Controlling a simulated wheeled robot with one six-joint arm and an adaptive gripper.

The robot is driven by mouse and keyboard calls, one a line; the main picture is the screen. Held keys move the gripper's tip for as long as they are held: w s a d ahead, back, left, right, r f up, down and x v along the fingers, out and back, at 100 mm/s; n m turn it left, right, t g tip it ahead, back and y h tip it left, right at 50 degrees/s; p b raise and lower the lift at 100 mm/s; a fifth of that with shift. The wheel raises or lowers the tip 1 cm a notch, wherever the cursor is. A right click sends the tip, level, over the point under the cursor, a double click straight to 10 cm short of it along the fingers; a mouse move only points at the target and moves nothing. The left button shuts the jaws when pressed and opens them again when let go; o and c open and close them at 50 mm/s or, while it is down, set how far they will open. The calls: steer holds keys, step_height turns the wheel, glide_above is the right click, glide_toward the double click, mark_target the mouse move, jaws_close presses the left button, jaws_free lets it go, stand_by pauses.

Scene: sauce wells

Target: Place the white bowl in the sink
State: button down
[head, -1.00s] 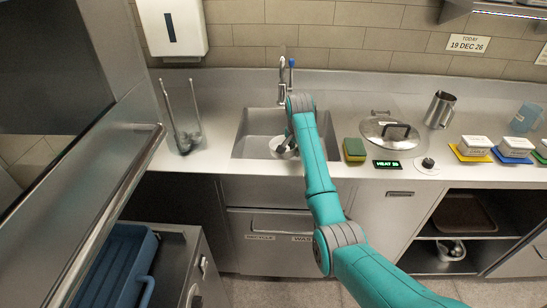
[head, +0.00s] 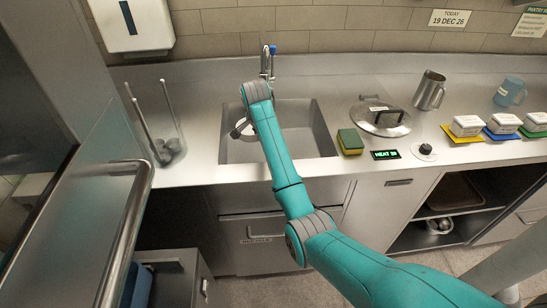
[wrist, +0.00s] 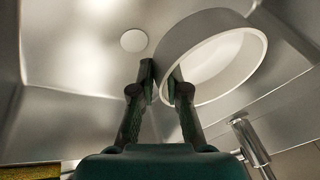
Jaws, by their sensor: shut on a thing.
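The white bowl (wrist: 243,84) is in my gripper (wrist: 162,80), its wall pinched between the two fingers. In the wrist view it looks tilted, with its open side facing right. The sink (wrist: 75,45) and its round drain (wrist: 134,40) lie beyond it. In the head view my gripper (head: 243,133) is at the left part of the sink (head: 312,128). The arm hides most of the bowl there. I cannot tell whether the bowl touches the sink.
The faucet (head: 267,62) stands behind the sink. A sponge (head: 350,141) and a pan lid (head: 381,117) lie to its right. A clear holder (head: 158,135) with dark contents is at its left. A metal door handle (head: 122,220) is close at the left.

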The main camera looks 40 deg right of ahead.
steer(key=shift+m, duration=0.5)
steer(key=shift+s+a+f, duration=0.1)
steer(key=shift+a+f, duration=0.05)
steer(key=shift+f, duration=1.5)
steer(key=shift+s+a+f, duration=0.1)
steer(key=shift+s+f, duration=0.05)
steer(key=shift+f, duration=1.5)
steer(key=shift+s+a+f, duration=0.1)
steer(key=shift+a+f, duration=0.05)
steer(key=shift+f, duration=1.5)
steer(key=shift+f, duration=0.15)
steer(key=c, duration=1.2)
jaws_free()
steer(key=v, duration=1.2)
steer(key=shift+s+a, duration=0.1)
